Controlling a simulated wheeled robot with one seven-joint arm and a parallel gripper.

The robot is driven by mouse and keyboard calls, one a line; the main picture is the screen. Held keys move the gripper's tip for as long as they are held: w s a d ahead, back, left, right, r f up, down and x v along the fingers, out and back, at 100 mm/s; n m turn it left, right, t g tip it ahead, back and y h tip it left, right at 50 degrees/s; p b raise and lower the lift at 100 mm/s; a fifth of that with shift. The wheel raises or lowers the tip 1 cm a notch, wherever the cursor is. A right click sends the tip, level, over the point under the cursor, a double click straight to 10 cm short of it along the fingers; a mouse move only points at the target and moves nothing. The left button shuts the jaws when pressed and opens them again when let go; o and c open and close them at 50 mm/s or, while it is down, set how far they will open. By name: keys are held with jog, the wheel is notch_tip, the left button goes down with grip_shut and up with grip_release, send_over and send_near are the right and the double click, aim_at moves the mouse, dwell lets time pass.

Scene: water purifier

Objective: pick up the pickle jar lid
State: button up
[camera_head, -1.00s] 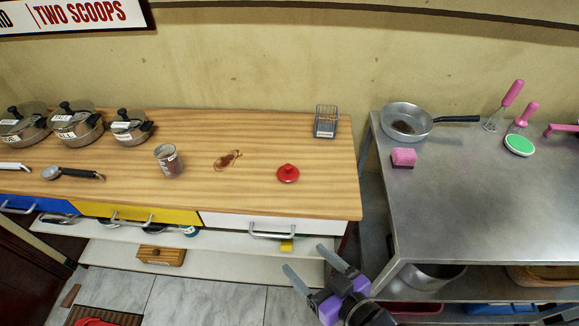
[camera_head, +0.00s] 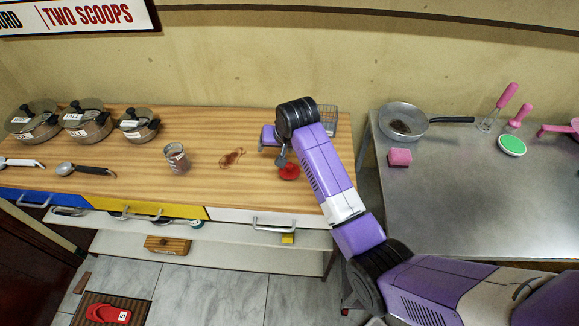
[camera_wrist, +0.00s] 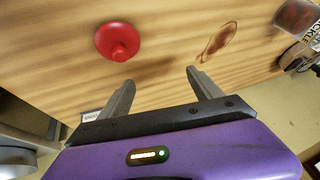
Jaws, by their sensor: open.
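In the wrist view the whole red lid (camera_wrist: 118,41) shows at the upper left, beyond the left fingertip. My gripper (camera_wrist: 160,76) is open and empty, its two grey fingers spread above the counter. In the head view my gripper (camera_head: 281,158) is over the counter beside the lid, its fingers mostly hidden. A glass jar (camera_head: 176,158) stands farther left; its side with a partly readable label (camera_wrist: 297,16) shows at the wrist view's upper right.
A brown spill (camera_head: 231,158) lies between jar and lid. A wire holder (camera_head: 328,118) stands behind my arm. Lidded pots (camera_head: 87,124) and a ladle (camera_head: 66,169) are at left. The steel table (camera_head: 450,190) at right holds a pan (camera_head: 402,121) and a pink sponge (camera_head: 399,157).

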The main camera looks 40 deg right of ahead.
aim_at(290, 164)
jog(key=s+r+g, duration=0.1)
jog(key=g, duration=0.1)
jog(key=s+r+m+g+y, duration=0.1)
jog(key=s, duration=0.1)
jog(key=s+d+r+m+g, duration=0.1)
jog(key=s+g, duration=0.1)
jog(key=shift+g+p, duration=0.3)
jog(key=shift+s+f, duration=0.15)
jog(key=shift+f, duration=0.1)
jog(key=f, duration=0.5)
jog(key=f+p, duration=0.1)
jog(key=f, duration=0.1)
jog(key=shift+w+f, duration=0.15)
jog(key=shift+w, duration=0.1)
jog(key=shift+c, duration=0.2)
